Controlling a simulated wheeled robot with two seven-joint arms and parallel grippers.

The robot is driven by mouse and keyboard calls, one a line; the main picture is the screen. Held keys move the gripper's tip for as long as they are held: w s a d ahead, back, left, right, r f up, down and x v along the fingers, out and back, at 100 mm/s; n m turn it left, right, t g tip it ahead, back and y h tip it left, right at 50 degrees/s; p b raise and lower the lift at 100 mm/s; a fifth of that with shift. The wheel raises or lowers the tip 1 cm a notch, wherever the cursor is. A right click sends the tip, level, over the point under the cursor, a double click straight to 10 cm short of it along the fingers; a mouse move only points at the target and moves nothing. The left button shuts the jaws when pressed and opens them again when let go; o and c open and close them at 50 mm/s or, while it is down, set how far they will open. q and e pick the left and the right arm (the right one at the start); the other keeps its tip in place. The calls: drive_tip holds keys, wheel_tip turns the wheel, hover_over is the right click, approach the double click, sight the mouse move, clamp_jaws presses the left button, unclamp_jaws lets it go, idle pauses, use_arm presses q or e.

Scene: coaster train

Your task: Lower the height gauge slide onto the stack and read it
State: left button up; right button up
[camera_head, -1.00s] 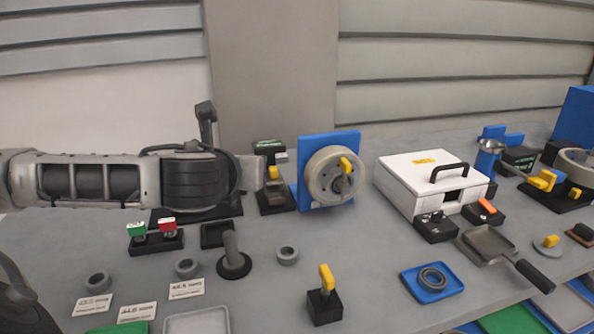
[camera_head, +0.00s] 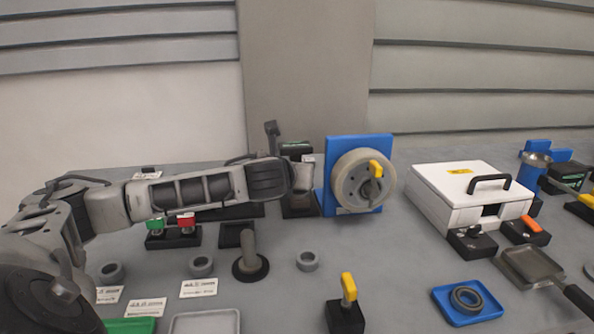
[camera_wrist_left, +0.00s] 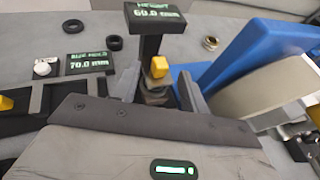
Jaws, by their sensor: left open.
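The height gauge (camera_head: 298,150) stands on the bench left of the blue panel. In the left wrist view its display (camera_wrist_left: 154,15) reads "HEIGHT 60.0 mm". A yellow grip (camera_wrist_left: 159,66) on its slide shows below the display, with greyish parts under it; whether these include the stack, I cannot tell. My left gripper (camera_wrist_left: 158,88) is open, with one finger on each side of the yellow grip; contact is not clear. In the head view, my left gripper (camera_head: 305,174) covers the gauge's middle. My right gripper is not in view.
The blue panel with a round wheel (camera_head: 361,180) stands close on the gauge's right. A second display (camera_wrist_left: 89,62) reads 70.0 mm. A green and red switch box (camera_head: 173,236), a dark post (camera_head: 250,258) and several grey rings lie in front. A white box (camera_head: 470,195) stands right.

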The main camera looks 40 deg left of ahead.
use_arm(q)
drive_tip(key=shift+x, duration=1.9)
clamp_jaws()
drive_tip(key=shift+p, duration=0.9)
drive_tip(key=shift+f, duration=0.35)
unclamp_jaws()
drive_tip(key=shift+s, duration=0.1)
drive_tip(key=v, duration=1.6)
